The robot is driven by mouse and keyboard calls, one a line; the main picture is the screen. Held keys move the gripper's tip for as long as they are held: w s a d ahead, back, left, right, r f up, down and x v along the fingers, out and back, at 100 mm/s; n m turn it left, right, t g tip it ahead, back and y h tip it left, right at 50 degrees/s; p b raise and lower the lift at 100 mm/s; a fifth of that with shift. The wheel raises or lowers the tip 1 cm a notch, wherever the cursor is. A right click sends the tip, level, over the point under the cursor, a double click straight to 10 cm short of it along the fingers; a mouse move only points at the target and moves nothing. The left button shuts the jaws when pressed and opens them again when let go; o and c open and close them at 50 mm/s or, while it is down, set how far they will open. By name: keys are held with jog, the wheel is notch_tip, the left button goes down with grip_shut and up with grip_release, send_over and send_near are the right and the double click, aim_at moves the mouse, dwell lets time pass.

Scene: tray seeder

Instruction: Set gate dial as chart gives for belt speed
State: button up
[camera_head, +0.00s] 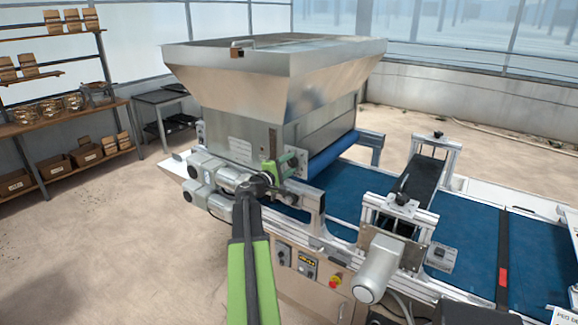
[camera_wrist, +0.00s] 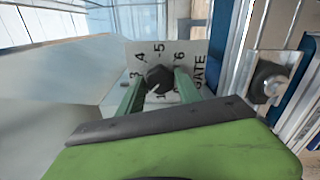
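The gate dial, a dark knob (camera_wrist: 158,80), stands out from a pale scale plate (camera_wrist: 200,56) in the wrist view. The plate shows the figures 3, 4, 5 and 6 and the word GATE. My gripper (camera_wrist: 161,84) has one green finger on each side of the knob, very close to it. I cannot tell whether the fingers press on it. The knob's pointer cannot be made out. In the head view my gripper (camera_head: 284,166) is at the hopper's lower front corner and the dial is hidden. A small label plate (camera_head: 241,147) on the hopper side is unreadable.
The metal hopper (camera_head: 275,70) stands over a blue belt (camera_head: 345,180). Below is a cabinet with a small yellow display (camera_head: 308,262), too small to read, and a red button (camera_head: 335,281). Shelves (camera_head: 65,118) stand at left.

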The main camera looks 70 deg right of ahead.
jog(key=o, duration=0.3)
jog(key=shift+a, duration=0.1)
jog(key=v, duration=1.7)
jog(key=shift+a, duration=0.15)
